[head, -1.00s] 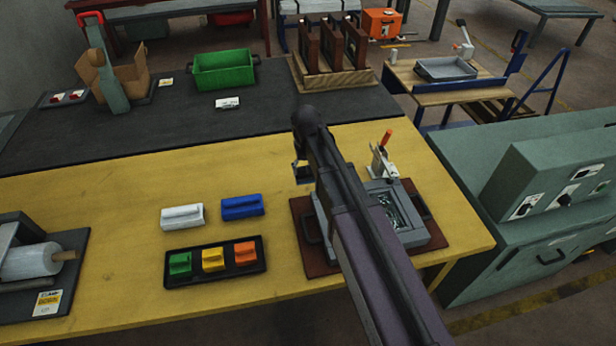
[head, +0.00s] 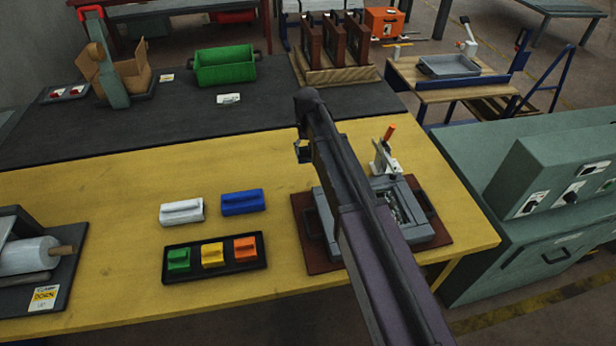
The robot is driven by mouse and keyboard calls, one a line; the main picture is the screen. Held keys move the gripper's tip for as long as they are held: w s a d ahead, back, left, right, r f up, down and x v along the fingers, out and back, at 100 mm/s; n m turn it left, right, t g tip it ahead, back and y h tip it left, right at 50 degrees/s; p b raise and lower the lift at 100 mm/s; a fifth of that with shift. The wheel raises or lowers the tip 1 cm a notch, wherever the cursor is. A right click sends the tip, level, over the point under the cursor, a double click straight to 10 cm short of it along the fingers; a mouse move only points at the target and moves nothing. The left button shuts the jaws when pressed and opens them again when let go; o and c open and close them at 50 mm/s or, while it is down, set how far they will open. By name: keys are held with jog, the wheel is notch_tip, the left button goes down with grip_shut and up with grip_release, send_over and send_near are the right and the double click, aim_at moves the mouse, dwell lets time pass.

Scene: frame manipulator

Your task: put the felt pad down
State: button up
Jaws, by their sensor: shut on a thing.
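My gripper (head: 303,151) shows only in part at the left edge of my arm, above the far half of the yellow tabletop (head: 110,215). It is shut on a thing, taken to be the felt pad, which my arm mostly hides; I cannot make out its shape. A white block (head: 182,211) and a blue block (head: 242,202), each with a raised grip, stand on the tabletop left of my arm. In front of them a black tray (head: 190,274) holds a green, a yellow and an orange piece.
A grey metal frame fixture (head: 428,232) on a brown board, with an orange-tipped clamp (head: 388,145), stands under and right of my arm. A dark mat (head: 180,120) behind carries a green bin (head: 226,66) and brown upright frames (head: 330,40). The tabletop's left middle is clear.

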jog(key=shift+w+a+f+b, duration=0.15)
jog(key=shift+w+f, duration=0.1)
jog(key=shift+w, duration=0.6)
jog(key=shift+w+f+b, duration=0.15)
jog(key=shift+w+f, duration=0.05)
jog(key=shift+w, duration=0.65)
notch_tip(320, 180, down, 6)
jog(key=b, duration=0.6)
jog(key=shift+f, duration=0.15)
jog(key=shift+f+b, duration=1.9)
jog(key=shift+b, duration=0.15)
jog(key=shift+f, duration=0.1)
jog(key=o, duration=0.8)
jog(key=shift+r, duration=0.2)
